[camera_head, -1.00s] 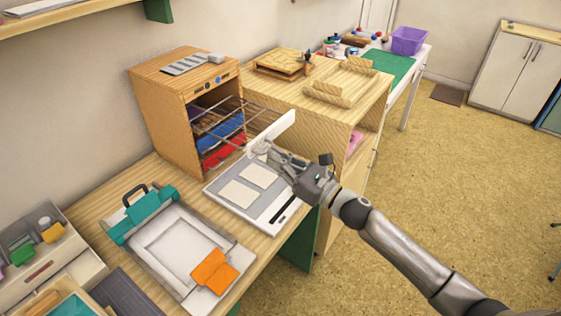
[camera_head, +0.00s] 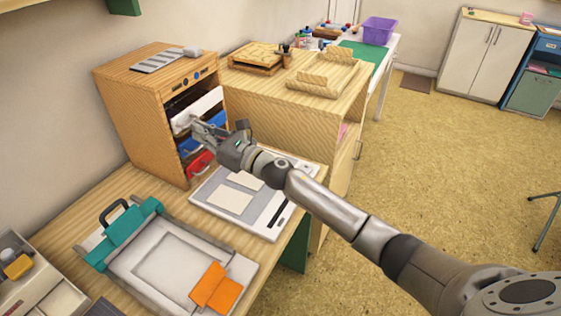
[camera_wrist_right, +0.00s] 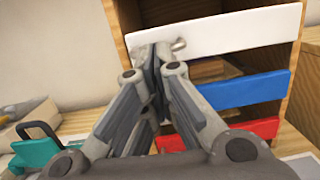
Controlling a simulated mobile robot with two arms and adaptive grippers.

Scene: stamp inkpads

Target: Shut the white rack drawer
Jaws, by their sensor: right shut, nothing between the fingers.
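The white rack drawer (camera_head: 202,106) sits in the upper part of the wooden cabinet, and its white front panel (camera_wrist_right: 225,33) spans the cabinet opening in the right wrist view. In the head view its front looks close to the cabinet face; whether it is fully flush I cannot tell. My right gripper (camera_head: 194,122) is shut and empty, with its fingertips at the left part of the white front. In the wrist view the fingertips (camera_wrist_right: 152,55) are against or just before the panel, beside a small metal knob (camera_wrist_right: 179,45). My left gripper is not in view.
Below are a blue drawer (camera_wrist_right: 243,91) and a red drawer (camera_wrist_right: 255,129). The wooden cabinet (camera_head: 140,110) stands on the desk. In front lie a grey-white board with cards (camera_head: 270,218) and a teal-clamped press frame (camera_head: 130,232). A wooden side unit (camera_head: 270,110) stands to the right.

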